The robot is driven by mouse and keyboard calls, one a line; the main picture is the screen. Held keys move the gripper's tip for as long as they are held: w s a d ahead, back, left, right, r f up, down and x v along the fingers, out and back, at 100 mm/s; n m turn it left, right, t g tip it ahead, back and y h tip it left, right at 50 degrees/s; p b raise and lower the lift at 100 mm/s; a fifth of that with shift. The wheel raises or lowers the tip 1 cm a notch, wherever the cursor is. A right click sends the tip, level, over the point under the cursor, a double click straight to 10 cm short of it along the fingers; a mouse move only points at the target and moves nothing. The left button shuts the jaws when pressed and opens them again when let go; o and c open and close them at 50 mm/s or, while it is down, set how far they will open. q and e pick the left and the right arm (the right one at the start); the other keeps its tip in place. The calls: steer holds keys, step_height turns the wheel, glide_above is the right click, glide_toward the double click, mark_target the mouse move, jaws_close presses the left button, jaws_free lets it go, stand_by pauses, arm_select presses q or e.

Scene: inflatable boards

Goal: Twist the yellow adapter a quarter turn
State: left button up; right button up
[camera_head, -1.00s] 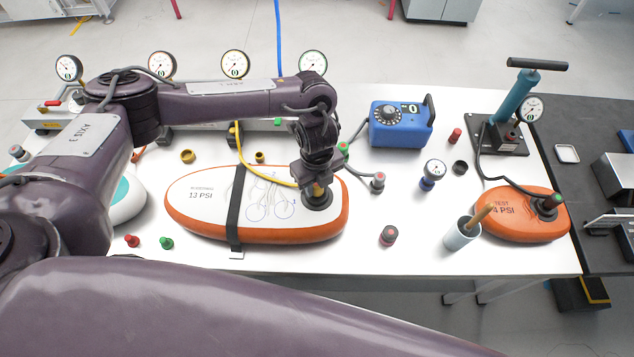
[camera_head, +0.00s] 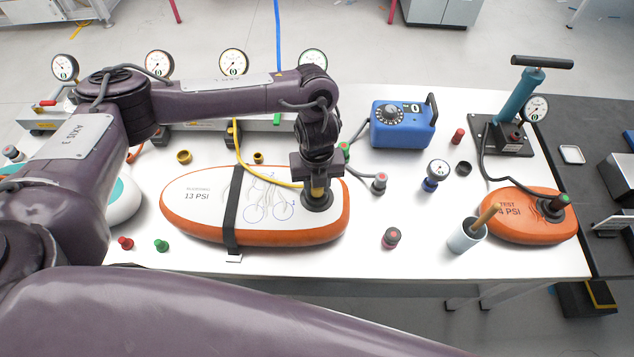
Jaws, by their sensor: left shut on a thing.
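The yellow adapter (camera_head: 318,190) stands upright in the dark valve at the right end of the large orange and white board (camera_head: 195,215), marked 13 PSI. A yellow hose (camera_head: 262,180) runs to it from behind. My left gripper (camera_head: 317,185) points down over the adapter and is shut on it. The fingers and the arm hide part of the adapter. My right gripper is not in view; a large purple arm link of mine crosses the bottom of the view.
A black strap (camera_head: 234,210) crosses the board. A blue pump box (camera_head: 402,125), a gauge (camera_head: 437,172), a small orange board (camera_head: 520,225), a cup with a brush (camera_head: 467,236) and a hand pump (camera_head: 512,110) stand to the right. Red (camera_head: 125,243) and green (camera_head: 161,245) caps lie in front.

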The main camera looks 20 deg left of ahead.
arm_select(q)
steer(key=m+b, duration=0.2)
steer(key=m, duration=0.1)
steer(key=shift+f+b, duration=0.15)
steer(key=shift+b, duration=0.15)
steer(key=shift+m+b, duration=0.4)
steer(key=shift+m, duration=0.5)
steer(key=o, duration=1)
steer(key=shift+r, duration=0.25)
